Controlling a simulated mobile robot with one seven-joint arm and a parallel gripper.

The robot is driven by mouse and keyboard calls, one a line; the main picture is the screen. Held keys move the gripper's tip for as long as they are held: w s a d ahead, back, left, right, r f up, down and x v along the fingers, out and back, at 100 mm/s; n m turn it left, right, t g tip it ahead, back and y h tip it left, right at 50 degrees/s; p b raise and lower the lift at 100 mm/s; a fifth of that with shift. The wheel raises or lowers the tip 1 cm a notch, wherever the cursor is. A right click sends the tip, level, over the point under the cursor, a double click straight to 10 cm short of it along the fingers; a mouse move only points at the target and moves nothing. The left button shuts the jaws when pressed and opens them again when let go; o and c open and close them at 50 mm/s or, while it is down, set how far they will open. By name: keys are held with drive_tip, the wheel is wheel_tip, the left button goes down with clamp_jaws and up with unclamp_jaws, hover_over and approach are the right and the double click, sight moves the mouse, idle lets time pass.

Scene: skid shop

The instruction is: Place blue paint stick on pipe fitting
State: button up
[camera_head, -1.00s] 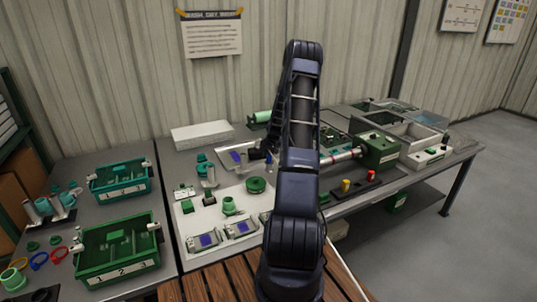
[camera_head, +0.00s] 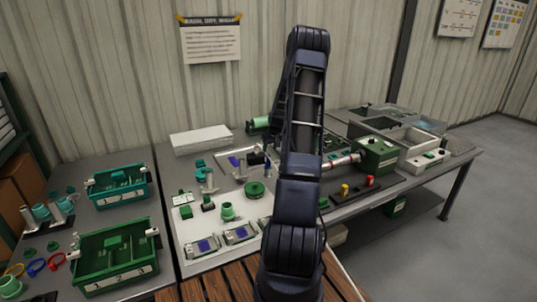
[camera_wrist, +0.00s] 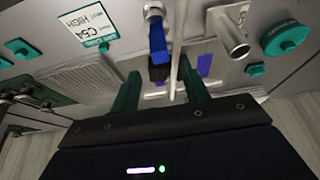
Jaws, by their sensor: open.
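My gripper (camera_wrist: 158,85) shows in the wrist view with its two green fingers apart. A blue stick-like piece with a dark end (camera_wrist: 158,42), likely the blue paint stick, appears between the fingers' lines; I cannot tell whether they touch it. A flat blue-purple piece (camera_wrist: 205,65) lies just right of the right finger, and one also shows on the bench in the head view (camera_head: 234,161). A silver pipe piece (camera_wrist: 230,35), possibly the pipe fitting, stands to the right. In the head view my arm hides most of the gripper area.
A round green part (camera_wrist: 284,34) is at the right of the wrist view. Green crates (camera_head: 112,264) stand left. A green machine (camera_head: 375,152) stands right of my arm.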

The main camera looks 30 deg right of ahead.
drive_tip(key=s+a+r, duration=0.9)
drive_tip(key=a+r, duration=0.1)
drive_tip(key=r, duration=0.3)
drive_tip(key=s+a+r, duration=1)
drive_tip(key=r, duration=0.3)
drive_tip(key=s+a+r, duration=0.1)
drive_tip(key=s+a, duration=0.2)
drive_tip(key=s, duration=0.6)
drive_tip(key=s+a+r, duration=0.1)
drive_tip(key=s+a, duration=0.2)
drive_tip(key=s, duration=0.6)
drive_tip(key=s+a+r, duration=0.2)
drive_tip(key=s+a, duration=0.2)
drive_tip(key=s, duration=0.5)
drive_tip(key=shift+s, duration=0.15)
